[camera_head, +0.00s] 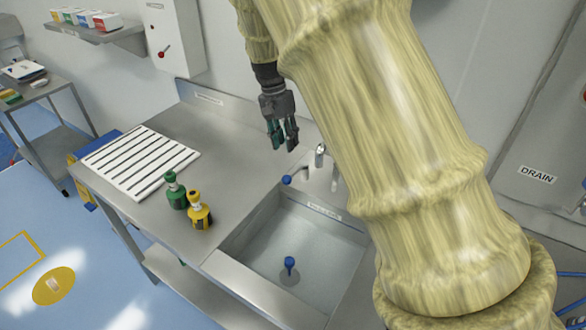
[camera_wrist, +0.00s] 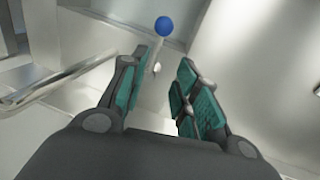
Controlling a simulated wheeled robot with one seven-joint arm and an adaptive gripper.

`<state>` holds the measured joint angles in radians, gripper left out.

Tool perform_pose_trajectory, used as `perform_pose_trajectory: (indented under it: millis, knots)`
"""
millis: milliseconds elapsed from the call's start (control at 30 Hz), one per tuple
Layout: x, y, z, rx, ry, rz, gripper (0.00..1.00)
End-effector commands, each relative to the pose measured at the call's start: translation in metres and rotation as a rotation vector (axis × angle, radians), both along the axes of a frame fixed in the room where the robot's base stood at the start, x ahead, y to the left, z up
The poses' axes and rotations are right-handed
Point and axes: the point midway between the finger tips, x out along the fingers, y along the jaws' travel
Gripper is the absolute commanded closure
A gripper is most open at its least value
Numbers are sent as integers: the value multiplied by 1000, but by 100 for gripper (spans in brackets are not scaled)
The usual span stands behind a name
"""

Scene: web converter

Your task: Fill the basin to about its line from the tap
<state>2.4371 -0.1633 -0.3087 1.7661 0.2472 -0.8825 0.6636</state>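The steel basin (camera_head: 237,268) is sunk in the right part of the counter; its right side is hidden behind my arm. A label strip sits on its back wall. I cannot tell whether water is in it. A blue-topped piece (camera_head: 289,263) stands on its floor. The metal tap (camera_head: 320,158) stands behind the basin, with a blue ball knob (camera_head: 287,180) near it. My gripper (camera_head: 283,146) hangs above the counter, left of the tap, apart from it. In the wrist view a blue ball (camera_wrist: 163,26) shows beyond the gap between my open, empty fingers (camera_wrist: 160,75).
A green bottle (camera_head: 176,194) and a yellow bottle (camera_head: 199,214) stand left of the basin. A white slatted rack (camera_head: 141,162) lies further left. A wall box with a red knob (camera_head: 163,52) is behind. The counter between rack and gripper is clear.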

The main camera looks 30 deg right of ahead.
Motion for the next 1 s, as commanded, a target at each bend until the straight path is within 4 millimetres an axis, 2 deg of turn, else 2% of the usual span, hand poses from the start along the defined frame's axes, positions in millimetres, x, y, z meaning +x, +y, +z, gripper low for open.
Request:
perform_pose_trajectory:
  millis: [167, 700, 1000]
  knots:
    - [-8, -11, -13, 1, 3, -16, 69]
    - [-20, -19, -88, 1, 3, -13, 69]
    - [-22, -19, -104, 2, 1, -12, 69]
